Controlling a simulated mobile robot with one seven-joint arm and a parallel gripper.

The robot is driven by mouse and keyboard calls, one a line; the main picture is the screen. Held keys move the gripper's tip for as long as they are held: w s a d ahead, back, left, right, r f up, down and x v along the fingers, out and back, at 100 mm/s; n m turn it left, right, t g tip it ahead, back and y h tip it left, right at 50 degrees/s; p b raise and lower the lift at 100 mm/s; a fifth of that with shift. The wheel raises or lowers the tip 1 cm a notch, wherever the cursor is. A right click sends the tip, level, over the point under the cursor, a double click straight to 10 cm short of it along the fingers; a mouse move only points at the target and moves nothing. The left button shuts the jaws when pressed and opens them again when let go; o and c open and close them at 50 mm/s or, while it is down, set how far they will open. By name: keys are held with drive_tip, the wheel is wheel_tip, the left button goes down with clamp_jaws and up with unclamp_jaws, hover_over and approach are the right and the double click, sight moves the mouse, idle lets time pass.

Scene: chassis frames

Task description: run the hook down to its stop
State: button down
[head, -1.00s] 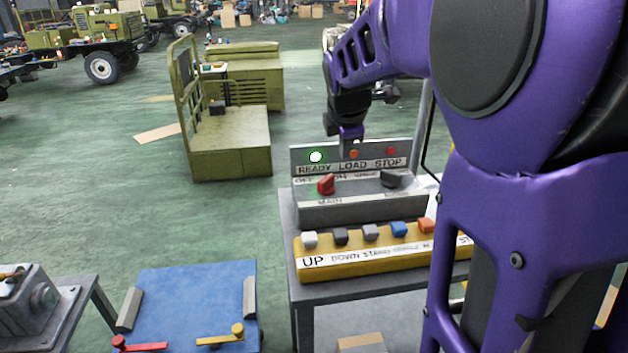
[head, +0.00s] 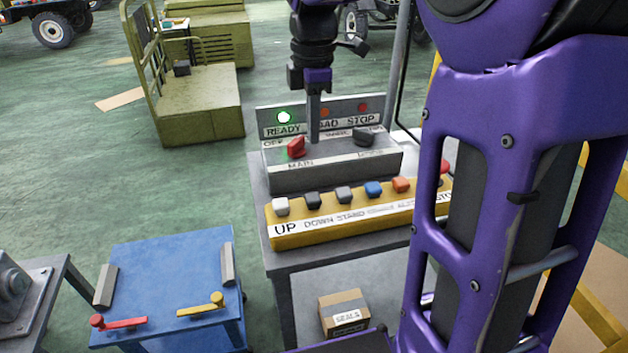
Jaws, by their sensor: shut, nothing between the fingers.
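The yellow button box (head: 345,220) lies on a grey stand. Its white button (head: 281,206) is above the UP label and its black button (head: 312,200) above the DOWN label. Further right are a grey button (head: 344,194), a blue button (head: 374,188) and an orange button (head: 401,184). My gripper (head: 314,138) points down, shut and empty, above and behind the button row, in front of the lamp panel. The hook is not in view.
The lamp panel (head: 345,117) has its green READY lamp (head: 284,117) lit. A red MAIN knob (head: 296,147) and a black knob (head: 363,136) sit in front of it. A blue table (head: 165,262) stands left. A carton (head: 343,311) is below.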

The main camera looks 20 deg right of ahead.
sight(315, 199)
wheel_tip(315, 199, down, 14)
drive_tip(key=shift+b, duration=1.05)
drive_tip(key=shift+f, duration=0.1)
drive_tip(key=shift+f+b, duration=0.3)
drive_tip(key=shift+f, duration=0.65)
drive_tip(key=shift+s+f, duration=0.25)
drive_tip(key=shift+s, duration=0.05)
drive_tip(key=shift+d+f, duration=0.1)
idle(4.1)
drive_tip(key=shift+w+r+p, duration=0.1)
drive_tip(key=shift+r+p, duration=0.2)
drive_tip(key=shift+r, duration=0.2)
wheel_tip(315, 199, up, 15)
drive_tip(key=p, duration=0.4)
drive_tip(key=shift+w+f, duration=0.15)
drive_tip(key=shift+w, duration=0.2)
